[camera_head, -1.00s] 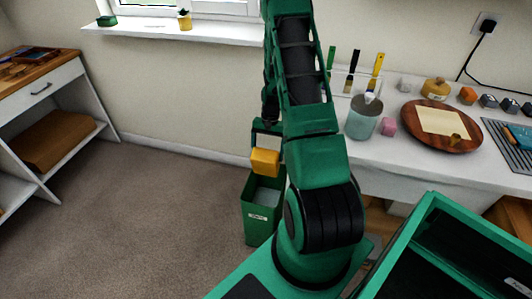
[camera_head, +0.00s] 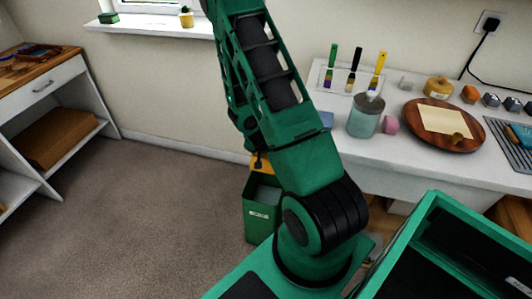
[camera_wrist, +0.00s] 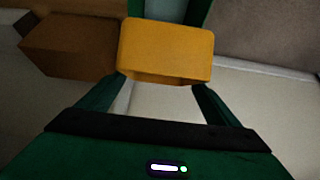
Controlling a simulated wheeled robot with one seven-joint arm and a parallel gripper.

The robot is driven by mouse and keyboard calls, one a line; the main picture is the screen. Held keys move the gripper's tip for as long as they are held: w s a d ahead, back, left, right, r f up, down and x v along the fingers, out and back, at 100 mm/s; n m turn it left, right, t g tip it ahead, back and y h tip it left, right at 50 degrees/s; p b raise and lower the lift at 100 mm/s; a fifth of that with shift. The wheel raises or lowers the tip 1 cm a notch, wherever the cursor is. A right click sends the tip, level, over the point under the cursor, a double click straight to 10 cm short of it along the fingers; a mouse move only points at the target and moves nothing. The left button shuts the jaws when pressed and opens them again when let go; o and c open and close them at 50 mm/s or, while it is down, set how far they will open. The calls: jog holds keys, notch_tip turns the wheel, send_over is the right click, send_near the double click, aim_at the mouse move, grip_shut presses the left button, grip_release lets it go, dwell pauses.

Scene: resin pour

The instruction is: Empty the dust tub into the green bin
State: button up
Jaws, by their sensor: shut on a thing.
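The dust tub is a small orange-yellow box (camera_wrist: 165,50). In the wrist view it sits between the fingers of my gripper (camera_wrist: 162,82), which is shut on it. In the head view only a strip of the tub (camera_head: 262,158) shows beside my arm, just above the back of the green bin (camera_head: 258,222). The bin stands on the floor with a white label and a pale inside. Part of its green rim (camera_wrist: 198,12) shows beyond the tub in the wrist view. The tub's contents and exact tilt cannot be told.
A white table (camera_head: 395,165) to the right carries a grey-blue jar (camera_head: 364,117), brushes and a round wooden board (camera_head: 460,135). A brown box (camera_wrist: 65,45) lies left of the tub in the wrist view. A shelf unit (camera_head: 75,115) stands far left; carpet between is clear.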

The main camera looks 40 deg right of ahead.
jog(key=shift+s+a+f+t+h, duration=0.2)
jog(key=shift+a+t+h, duration=0.15)
jog(key=shift+h, duration=0.25)
jog(key=shift+s+a+f+t+h, duration=0.1)
jog(key=shift+s+a+t+h, duration=0.1)
jog(key=shift+t+h, duration=0.3)
jog(key=shift+a+r+h, duration=0.1)
jog(key=shift+a+h, duration=0.1)
jog(key=shift+h, duration=0.2)
jog(key=shift+s+a+t+h, duration=0.15)
jog(key=shift+a+t+h, duration=0.15)
jog(key=shift+t+h, duration=0.45)
jog(key=shift+h, duration=0.35)
jog(key=w+a+r+n+t+y, duration=0.3)
jog(key=w+a+r+n, duration=0.1)
jog(key=w+a+r, duration=0.85)
jog(key=w+a+r+n+t+y, duration=0.1)
jog(key=w+a+r+n+y, duration=0.1)
jog(key=a+r, duration=0.3)
jog(key=w+a+r+n+t+y, duration=0.1)
jog(key=w+a+r, duration=0.3)
jog(key=r, duration=0.7)
jog(key=shift+a+n+y, duration=0.5)
jog(key=shift+a+n, duration=0.3)
jog(key=shift+a, duration=0.15)
